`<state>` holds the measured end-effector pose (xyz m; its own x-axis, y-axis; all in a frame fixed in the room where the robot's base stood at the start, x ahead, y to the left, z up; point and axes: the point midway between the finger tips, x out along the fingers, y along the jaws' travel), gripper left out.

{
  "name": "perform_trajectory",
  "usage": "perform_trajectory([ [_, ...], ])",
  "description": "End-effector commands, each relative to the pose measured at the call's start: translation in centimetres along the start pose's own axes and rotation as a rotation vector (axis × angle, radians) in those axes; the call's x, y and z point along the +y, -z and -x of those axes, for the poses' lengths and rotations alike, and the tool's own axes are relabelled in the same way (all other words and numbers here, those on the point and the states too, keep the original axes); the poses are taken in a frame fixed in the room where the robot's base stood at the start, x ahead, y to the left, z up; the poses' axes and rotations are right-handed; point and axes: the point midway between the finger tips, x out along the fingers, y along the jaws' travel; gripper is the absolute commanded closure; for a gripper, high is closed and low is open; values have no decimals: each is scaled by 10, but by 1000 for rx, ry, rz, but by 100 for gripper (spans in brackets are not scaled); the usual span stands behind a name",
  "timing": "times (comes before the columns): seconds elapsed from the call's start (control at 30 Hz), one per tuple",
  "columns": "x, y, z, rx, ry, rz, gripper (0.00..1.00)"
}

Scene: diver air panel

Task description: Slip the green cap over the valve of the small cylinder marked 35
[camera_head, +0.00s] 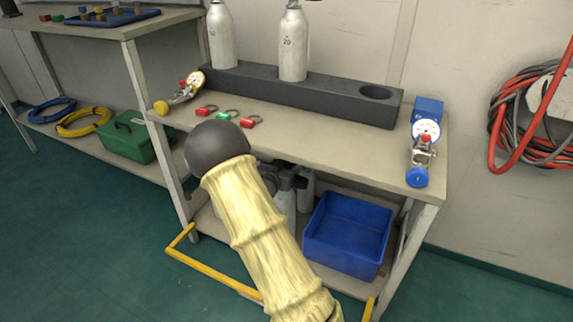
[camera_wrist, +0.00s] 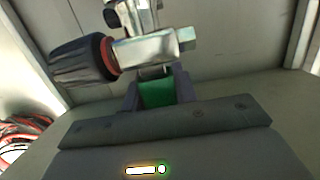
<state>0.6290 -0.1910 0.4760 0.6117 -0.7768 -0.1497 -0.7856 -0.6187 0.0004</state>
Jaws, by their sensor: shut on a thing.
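My gripper (camera_wrist: 157,98) is shut on a green piece (camera_wrist: 157,92), which looks like the green cap. Only part of it shows between the dark fingers. Just beyond it is a metal valve (camera_wrist: 150,50) with a black knob (camera_wrist: 82,62); whether cap and valve touch I cannot tell. In the head view my gripper is hidden behind my arm. Two pale cylinders stand in the dark rack: the right one (camera_head: 293,45) reads 20, the left one (camera_head: 221,38) has a mark I cannot read clearly. Another cylinder (camera_head: 286,205) is partly hidden under the bench. No 35 is readable.
The black rack (camera_head: 330,100) has an empty round hole at right. A gauge with a yellow knob (camera_head: 161,107) is left, a blue-knobbed one (camera_head: 417,176) right. A blue bin (camera_head: 345,226) is below.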

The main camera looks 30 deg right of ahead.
Motion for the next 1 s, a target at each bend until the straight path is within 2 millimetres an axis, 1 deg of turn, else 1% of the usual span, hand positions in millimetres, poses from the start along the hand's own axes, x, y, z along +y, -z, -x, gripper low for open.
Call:
perform_trajectory([
  [0.6,0,0,0,0,0,0,92],
  [1.0,0,-5,-1,0,0,0,92],
])
